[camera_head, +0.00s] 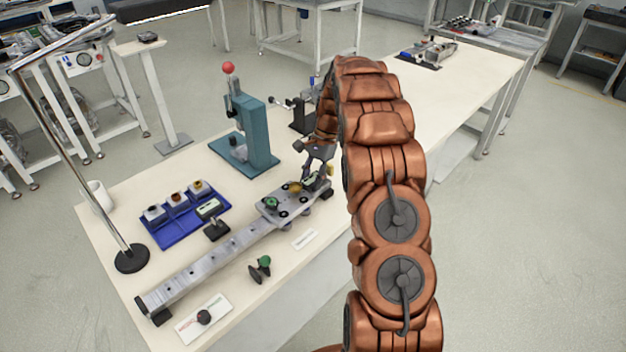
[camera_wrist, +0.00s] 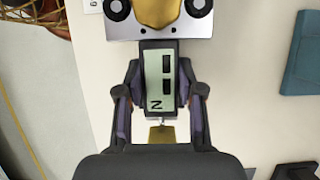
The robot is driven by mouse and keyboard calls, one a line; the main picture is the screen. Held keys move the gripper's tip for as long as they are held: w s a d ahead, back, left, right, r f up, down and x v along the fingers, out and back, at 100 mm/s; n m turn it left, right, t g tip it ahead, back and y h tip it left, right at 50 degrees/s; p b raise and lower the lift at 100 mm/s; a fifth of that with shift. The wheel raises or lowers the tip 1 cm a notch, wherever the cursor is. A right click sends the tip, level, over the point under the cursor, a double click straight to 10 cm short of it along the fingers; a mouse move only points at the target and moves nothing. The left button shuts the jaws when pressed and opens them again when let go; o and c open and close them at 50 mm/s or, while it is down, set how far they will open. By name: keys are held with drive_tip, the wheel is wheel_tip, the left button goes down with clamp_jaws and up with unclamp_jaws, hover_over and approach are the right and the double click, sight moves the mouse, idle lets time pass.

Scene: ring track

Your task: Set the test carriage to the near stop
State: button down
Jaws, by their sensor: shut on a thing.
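The test carriage (camera_head: 272,208) is a grey metal plate with black round fittings, a green knob and a gold-coloured part. It sits at the far right end of a long metal rail (camera_head: 215,258) on the table. My gripper (camera_head: 314,178) is at the carriage's far end. The block meets the edge of the metal plate (camera_wrist: 185,30). My arm and fingers hide part of the carriage's far end in the head view.
A blue tray (camera_head: 182,238) with several small blocks stands left of the rail, near a small black display stand (camera_head: 216,230). A teal press (camera_head: 250,130) stands behind. A lamp base (camera_head: 131,259), a green-knobbed piece (camera_head: 262,268) and a card (camera_head: 190,330) lie near the rail.

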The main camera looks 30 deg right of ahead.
drive_tip(key=shift+d, duration=0.2)
drive_tip(key=c, duration=1)
unclamp_jaws()
drive_tip(key=shift+d, duration=0.1)
drive_tip(key=shift+c, duration=0.2)
drive_tip(key=o, duration=0.3)
drive_tip(key=shift+r, duration=0.1)
drive_tip(key=shift+v, duration=5.9)
